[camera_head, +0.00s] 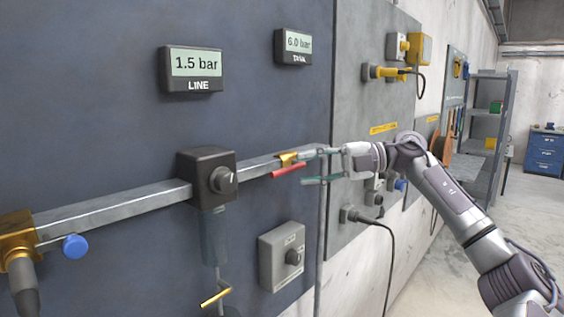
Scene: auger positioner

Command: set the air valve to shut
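The air valve is a small brass body (289,158) on the grey pipe, with a red lever (289,171) just below it. The lever lies roughly along the pipe line, tilted up to the right. My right gripper (309,168) comes in from the right with its greenish fingers spread, one above the other. Its tips are close to the right end of the lever, and nothing shows between them; I cannot tell whether they touch. The LINE display (192,67) reads 1.5 bar and the tank display (293,45) reads 6.0 bar. My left gripper is not in view.
A black regulator (208,165) with a knob sits on the pipe left of the valve. A grey knob box (283,256) is below. A brass fitting (17,238) and blue knob (75,246) are at far left. A black cable (386,250) hangs below my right arm.

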